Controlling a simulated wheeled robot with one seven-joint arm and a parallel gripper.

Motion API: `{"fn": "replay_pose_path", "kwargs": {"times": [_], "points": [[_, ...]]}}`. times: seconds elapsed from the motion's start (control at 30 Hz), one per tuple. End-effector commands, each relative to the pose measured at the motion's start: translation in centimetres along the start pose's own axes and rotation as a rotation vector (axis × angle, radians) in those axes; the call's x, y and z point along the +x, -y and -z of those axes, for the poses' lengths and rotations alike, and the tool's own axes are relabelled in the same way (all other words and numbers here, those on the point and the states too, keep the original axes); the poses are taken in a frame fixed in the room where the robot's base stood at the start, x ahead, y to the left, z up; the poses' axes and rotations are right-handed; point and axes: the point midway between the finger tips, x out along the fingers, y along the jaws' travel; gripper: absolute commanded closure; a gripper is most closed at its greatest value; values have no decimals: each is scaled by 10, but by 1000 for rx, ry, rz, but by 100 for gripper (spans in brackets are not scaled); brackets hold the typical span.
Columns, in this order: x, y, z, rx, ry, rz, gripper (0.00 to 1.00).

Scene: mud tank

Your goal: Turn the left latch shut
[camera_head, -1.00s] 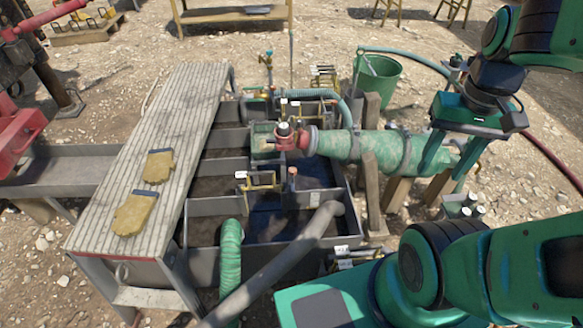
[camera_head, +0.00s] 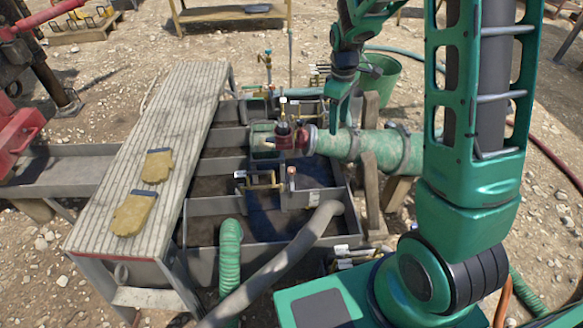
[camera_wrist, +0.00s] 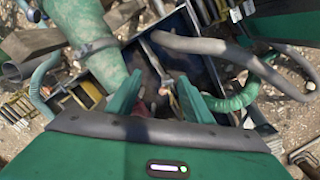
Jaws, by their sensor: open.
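A red coupling (camera_head: 288,140) joins the thick green hose (camera_head: 340,145) to the outlet over the tank (camera_head: 190,208). A pale-tipped upright piece (camera_head: 283,108) stands on the coupling; I cannot tell for sure which part is the left latch or how far it is turned. My gripper (camera_head: 343,118) is above the hose, just right of the coupling, pointing down. In the wrist view its two green fingers (camera_wrist: 158,100) are apart, with a reddish part (camera_wrist: 138,108) low between them. I cannot see contact, and the gripper's body hides much of the coupling there.
A grey pipe (camera_head: 290,255) and a green ribbed hose (camera_head: 231,250) lead into the tank's front. A slatted walkway with two yellow gloves (camera_head: 133,213) runs along its left. Brass valves (camera_head: 262,180) stand among the compartments. A green bucket (camera_head: 382,78) stands behind the hose.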

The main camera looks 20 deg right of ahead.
Motion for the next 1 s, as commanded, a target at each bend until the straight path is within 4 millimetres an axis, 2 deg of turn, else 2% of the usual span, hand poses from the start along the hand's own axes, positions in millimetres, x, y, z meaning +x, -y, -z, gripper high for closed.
{"fn": "replay_pose_path", "kwargs": {"times": [0.03,0.2,0.33,0.5,0.7,0.87,1.0], "points": [[18,0,19,-66,3,6,54],[71,5,76,-288,-9,14,54],[112,13,113,-440,-22,20,54],[151,25,144,-578,-36,26,54],[171,32,158,-643,-45,29,54],[187,34,159,-648,-44,31,54],[211,35,159,-647,-43,32,54]]}}
